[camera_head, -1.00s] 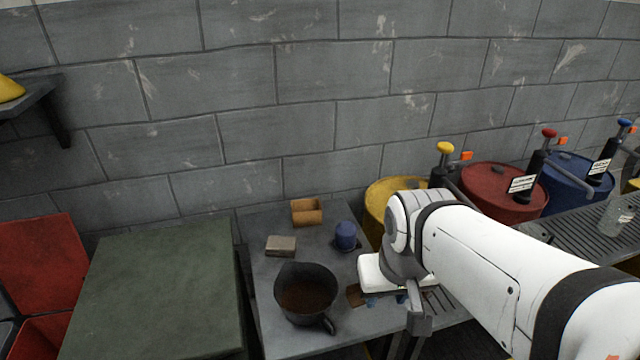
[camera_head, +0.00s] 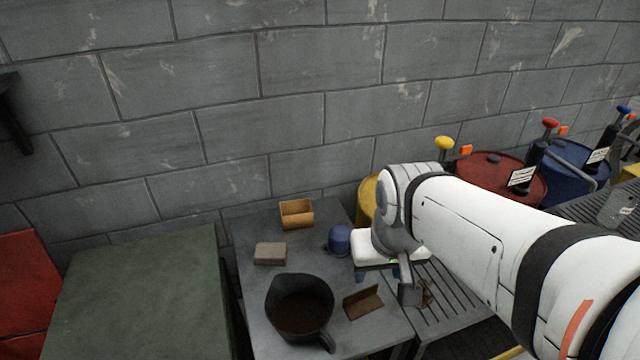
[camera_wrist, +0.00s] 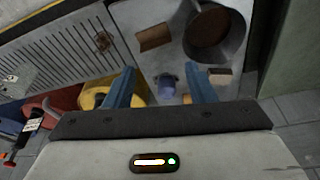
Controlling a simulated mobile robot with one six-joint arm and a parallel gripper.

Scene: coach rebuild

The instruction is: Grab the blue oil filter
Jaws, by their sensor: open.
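The blue oil filter (camera_head: 340,239) stands on the grey table (camera_head: 252,308), just left of my white gripper in the head view. My gripper (camera_head: 377,273) is open and empty, with blue fingers, close to the right of the filter in that picture. In the wrist view the filter (camera_wrist: 166,90) appears between the two spread blue fingers of my gripper (camera_wrist: 160,68). It looks apart from both fingers, and its lower end is partly cut off by the gripper body.
Yellow (camera_head: 367,200), red (camera_head: 500,178) and blue (camera_head: 566,168) drums stand behind and right. A block wall closes the back.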

